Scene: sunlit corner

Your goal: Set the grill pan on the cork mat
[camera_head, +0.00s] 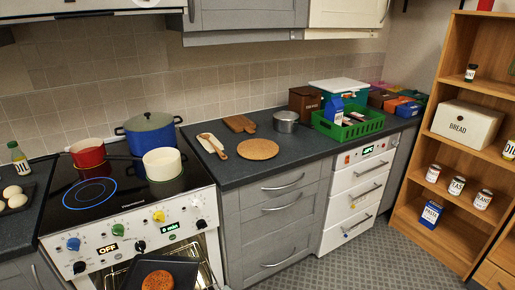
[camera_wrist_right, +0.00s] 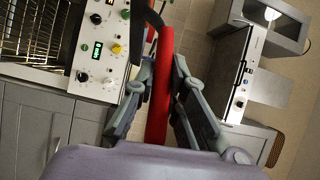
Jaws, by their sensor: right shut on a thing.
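The grill pan (camera_head: 132,274) is dark and squarish, at the bottom edge of the head view in front of the open oven. A round orange-brown piece of food (camera_head: 158,281) lies in it. My right gripper (camera_wrist_right: 160,70) is shut on a red handle (camera_wrist_right: 160,105) in the right wrist view, with a dark part at its far end. The handle is out of the head view. The round cork mat (camera_head: 258,149) lies bare on the dark counter right of the stove, apart from the pan. My left gripper is not in view.
A wooden spoon on a white rest (camera_head: 212,146), a cutting board (camera_head: 239,124) and a metal pot (camera_head: 286,122) surround the mat. A green crate (camera_head: 348,128) stands further right. Red, blue and cream pots occupy the stove (camera_head: 110,199). Counter in front of the mat is clear.

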